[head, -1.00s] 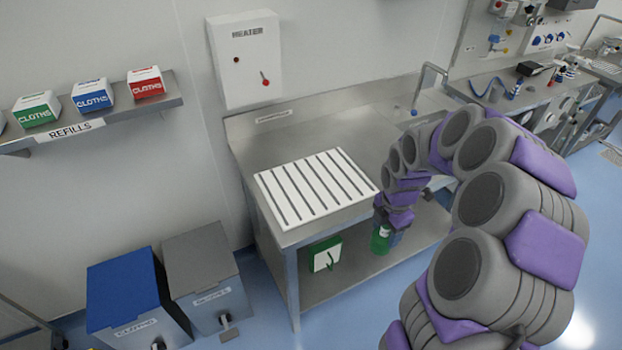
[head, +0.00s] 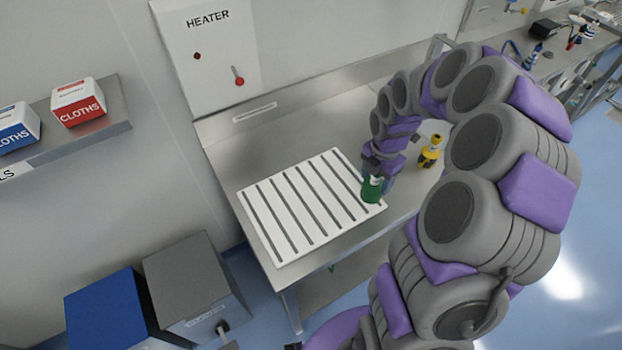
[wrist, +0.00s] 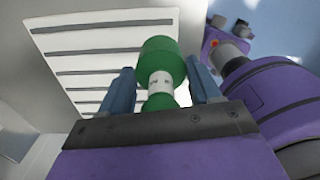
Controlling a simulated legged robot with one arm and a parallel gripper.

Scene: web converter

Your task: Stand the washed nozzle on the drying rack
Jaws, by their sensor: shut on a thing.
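The drying rack (head: 263,222) is a white slotted board lying on the steel bench. Its slots also show in the wrist view (wrist: 100,45), above and left of my gripper. In the head view the nozzle overlaps the rack's right end. I cannot tell whether it touches the rack or hangs above it. The rack's surface looks empty.
A yellow and black bottle (head: 430,152) stands on the bench right of my gripper. The heater box (head: 208,55) is on the wall behind. A grey bin (head: 190,285) and a blue bin (head: 118,310) stand at lower left. The bench behind the rack (head: 270,135) is clear.

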